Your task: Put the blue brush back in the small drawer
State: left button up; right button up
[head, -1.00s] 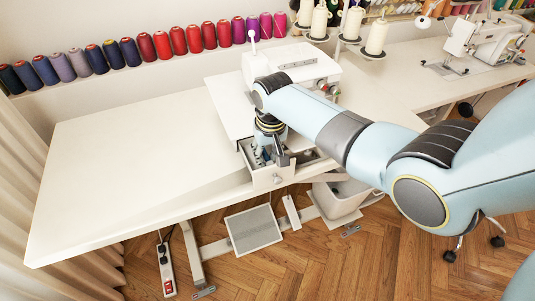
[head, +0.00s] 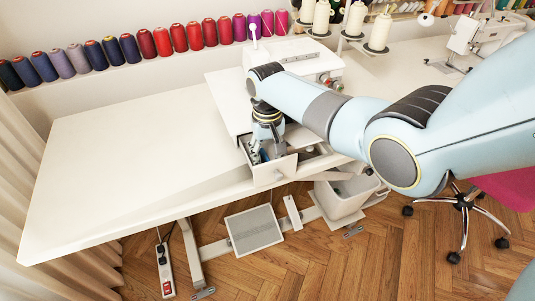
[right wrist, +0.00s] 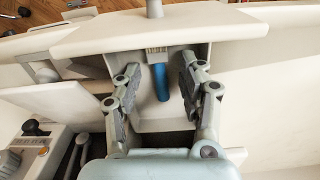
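The blue brush (right wrist: 161,82) shows in the right wrist view, with its pale bristles toward the drawer front. It appears to lie inside the small drawer (right wrist: 108,36), close to the front wall. The drawer is pulled out under the table edge and also shows in the head view (head: 273,172). My right gripper (right wrist: 160,72) points down into the drawer. Its two fingers are spread, one on each side of the brush with a gap to both. In the head view my right gripper (head: 264,150) hides most of the drawer's inside. My left gripper is not in view.
The white table (head: 120,150) is bare on the left. A white sewing machine (head: 310,62) stands behind the drawer. Thread cones (head: 379,32) stand at the back. A grey bin (head: 345,195) and a pink chair (head: 505,188) are at the lower right.

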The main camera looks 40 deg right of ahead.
jog(key=shift+r, duration=0.15)
notch_tip(320, 180, up, 12)
jog(key=s+a+f+n+t, duration=0.1)
jog(key=s+f+n, duration=0.1)
jog(key=s, duration=0.9)
jog(key=s+a+r+n+t+h, duration=0.1)
jog(key=s+r, duration=0.3)
jog(key=s, duration=0.3)
jog(key=s+a+r+n+t, duration=0.1)
jog(key=s+r+t, duration=0.15)
jog(key=s, duration=0.55)
notch_tip(320, 180, down, 35)
jog(key=s+d+g+b, duration=0.2)
jog(key=s+d+b, duration=0.1)
jog(key=b, duration=0.5)
jog(key=s+f+g+b, duration=0.1)
jog(key=s+f+b, duration=0.4)
jog(key=s+f, duration=1.2)
notch_tip(320, 180, down, 3)
jog(key=shift+s+d+f, duration=0.15)
jog(key=shift+d+f, duration=0.05)
jog(key=shift+d, duration=0.05)
